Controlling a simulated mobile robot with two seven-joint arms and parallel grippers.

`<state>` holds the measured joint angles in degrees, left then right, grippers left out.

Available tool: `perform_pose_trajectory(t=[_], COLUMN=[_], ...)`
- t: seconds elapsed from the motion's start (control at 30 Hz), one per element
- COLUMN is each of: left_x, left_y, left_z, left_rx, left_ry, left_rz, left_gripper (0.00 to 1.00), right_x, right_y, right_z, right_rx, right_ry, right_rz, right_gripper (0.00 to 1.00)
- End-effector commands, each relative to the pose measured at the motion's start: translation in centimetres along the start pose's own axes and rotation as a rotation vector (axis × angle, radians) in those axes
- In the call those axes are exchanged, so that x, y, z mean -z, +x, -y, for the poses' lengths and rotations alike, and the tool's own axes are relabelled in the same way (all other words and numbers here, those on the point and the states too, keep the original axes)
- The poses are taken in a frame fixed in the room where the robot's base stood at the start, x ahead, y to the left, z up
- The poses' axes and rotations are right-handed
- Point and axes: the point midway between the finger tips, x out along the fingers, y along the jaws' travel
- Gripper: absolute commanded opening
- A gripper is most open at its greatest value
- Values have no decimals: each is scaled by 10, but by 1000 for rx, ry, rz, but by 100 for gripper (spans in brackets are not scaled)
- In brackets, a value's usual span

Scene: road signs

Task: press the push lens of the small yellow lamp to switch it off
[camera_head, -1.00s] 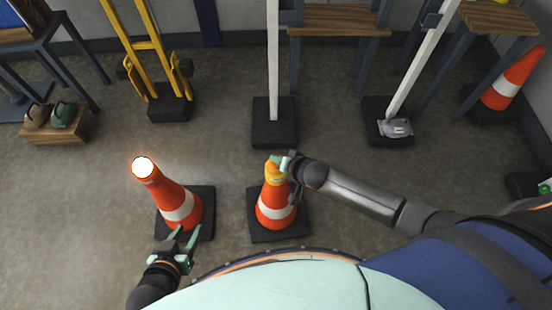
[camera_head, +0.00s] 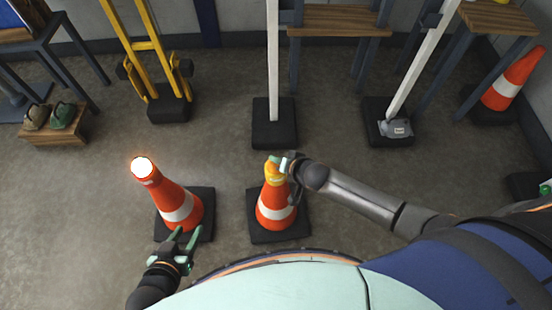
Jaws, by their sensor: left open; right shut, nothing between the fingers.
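A small yellow lamp (camera_head: 272,174) sits on top of the right-hand orange and white cone (camera_head: 277,209). Its lens looks unlit, and part of its top is hidden by my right gripper. My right gripper (camera_head: 282,162) is shut and empty at the upper right of the lamp; whether it touches the lens I cannot tell. Another lamp (camera_head: 142,168), glowing bright white, tops the left-hand cone (camera_head: 178,207). My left gripper (camera_head: 184,240) is open and empty, low in front of the left cone's black base.
A white post in a black base (camera_head: 273,130) stands behind the cones. A yellow hand truck (camera_head: 150,60) is at the back left, near a low wooden box (camera_head: 55,127) with shoes. Another cone (camera_head: 514,77) stands at the far right. The floor left of the cones is clear.

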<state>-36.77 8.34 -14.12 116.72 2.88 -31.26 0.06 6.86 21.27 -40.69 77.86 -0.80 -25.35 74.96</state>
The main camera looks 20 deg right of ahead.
Motion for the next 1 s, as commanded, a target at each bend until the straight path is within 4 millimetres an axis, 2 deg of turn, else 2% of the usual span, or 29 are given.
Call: perform_pose_trajectory(t=[0.03,0.43,0.73,1.0], left_x=[0,4,25,38], left_y=[0,-3,-22,-36], left_z=[0,0,-5,1], left_rx=[0,0,-3,18], left_ry=[0,0,-2,-7], left_rz=[0,-1,4,-11], left_gripper=[50,50,50,50], right_x=[-16,-16,1,18], right_y=[0,-3,-25,-42], right_z=[-19,-23,-6,12], right_rx=[-43,-44,-44,-35], right_ry=[2,-1,1,2], right_rz=[29,27,26,19], right_gripper=[0,0,0,0])
